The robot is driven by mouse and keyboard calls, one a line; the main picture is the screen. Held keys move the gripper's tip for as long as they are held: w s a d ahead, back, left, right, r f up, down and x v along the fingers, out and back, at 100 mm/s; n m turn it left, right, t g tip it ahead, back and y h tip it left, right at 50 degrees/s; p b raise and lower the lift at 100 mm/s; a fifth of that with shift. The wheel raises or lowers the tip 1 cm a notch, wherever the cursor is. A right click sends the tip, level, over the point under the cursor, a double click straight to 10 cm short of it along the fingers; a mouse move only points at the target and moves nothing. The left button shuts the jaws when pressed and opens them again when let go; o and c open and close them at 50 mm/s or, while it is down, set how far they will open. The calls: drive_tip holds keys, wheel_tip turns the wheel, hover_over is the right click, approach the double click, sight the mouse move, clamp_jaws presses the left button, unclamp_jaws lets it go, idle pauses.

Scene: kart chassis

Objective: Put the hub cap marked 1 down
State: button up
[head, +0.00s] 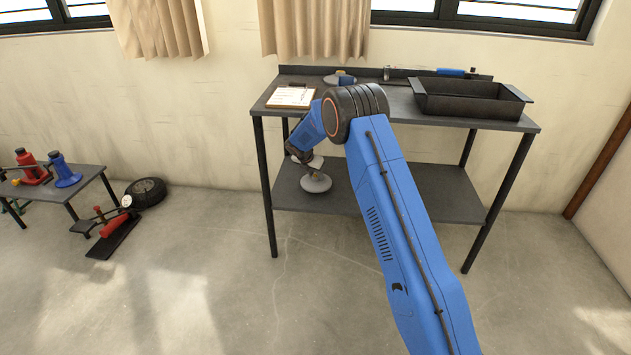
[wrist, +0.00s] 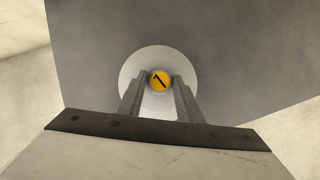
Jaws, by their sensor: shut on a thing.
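The hub cap marked 1 shows in the wrist view as a pale disc (wrist: 131,72) with a round yellow centre (wrist: 159,81) bearing a black 1. My gripper (wrist: 160,88) is shut on that centre, one finger on each side. In the head view my gripper (head: 300,155) reaches between the bench top and its lower shelf. Two pale round shapes show there, an upper one (head: 311,162) at the fingers and a lower one (head: 316,184) beneath it. I cannot tell for sure which is marked 1, nor whether the held cap touches the shelf.
The dark lower shelf (head: 430,190) is bare to the right of my arm. The bench top holds a clipboard (head: 291,97), a black tray (head: 470,100) and another pale disc (head: 338,79). A low table with jacks (head: 65,172) and a tyre (head: 146,192) are at left.

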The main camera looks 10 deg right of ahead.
sight(314, 177)
drive_tip(key=shift+w+d+f, duration=0.1)
drive_tip(key=shift+f, duration=1.65)
drive_tip(key=o, duration=1.1)
drive_tip(key=shift+f, duration=0.1)
drive_tip(key=shift+o, duration=0.2)
drive_tip(key=shift+v, duration=3.85)
